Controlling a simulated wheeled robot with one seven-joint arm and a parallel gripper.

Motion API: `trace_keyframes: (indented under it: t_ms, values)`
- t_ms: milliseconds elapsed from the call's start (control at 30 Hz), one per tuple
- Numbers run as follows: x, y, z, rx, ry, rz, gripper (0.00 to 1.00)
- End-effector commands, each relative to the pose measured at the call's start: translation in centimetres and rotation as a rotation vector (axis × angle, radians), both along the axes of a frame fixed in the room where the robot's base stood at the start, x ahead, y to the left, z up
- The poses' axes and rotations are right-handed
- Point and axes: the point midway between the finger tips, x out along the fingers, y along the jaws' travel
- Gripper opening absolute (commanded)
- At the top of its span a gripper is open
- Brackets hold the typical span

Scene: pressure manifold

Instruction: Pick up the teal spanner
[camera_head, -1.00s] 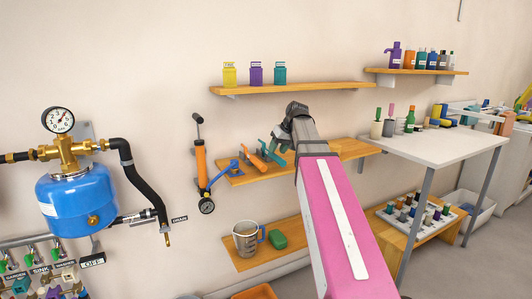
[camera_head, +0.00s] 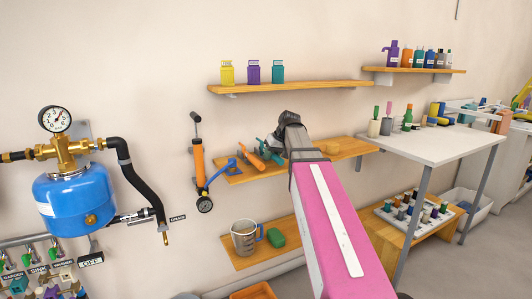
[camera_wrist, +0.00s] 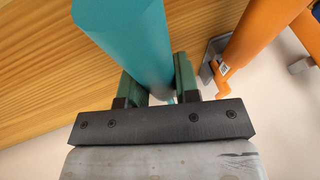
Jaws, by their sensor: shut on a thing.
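The teal spanner (camera_wrist: 125,35) fills the upper middle of the wrist view, its thick handle running up out of the picture. My gripper (camera_wrist: 157,82) is shut on it, with one dark green finger on each side of the handle. In the head view the teal spanner (camera_head: 269,149) shows at the middle shelf, just left of my arm's end. I cannot tell whether the spanner still touches the shelf.
An orange tool (camera_wrist: 265,35) is close right of my gripper in the wrist view. A blue tool (camera_head: 246,162) is further left on the middle wooden shelf (camera_head: 232,177). An upper shelf (camera_head: 290,88) with three canisters is above. An orange pump (camera_head: 199,165) hangs left.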

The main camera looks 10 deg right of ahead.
Motion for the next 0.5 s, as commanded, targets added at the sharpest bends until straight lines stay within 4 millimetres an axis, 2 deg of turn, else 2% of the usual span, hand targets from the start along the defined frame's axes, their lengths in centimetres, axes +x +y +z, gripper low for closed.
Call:
trace_keyframes:
  t_ms: [267,500]
  values:
    - [0.0,0.0,0.8,0.0,-0.001,0.0,0.0]
    - [0.1,0.0,3.4,0.0,-0.002,0.0,0.0]
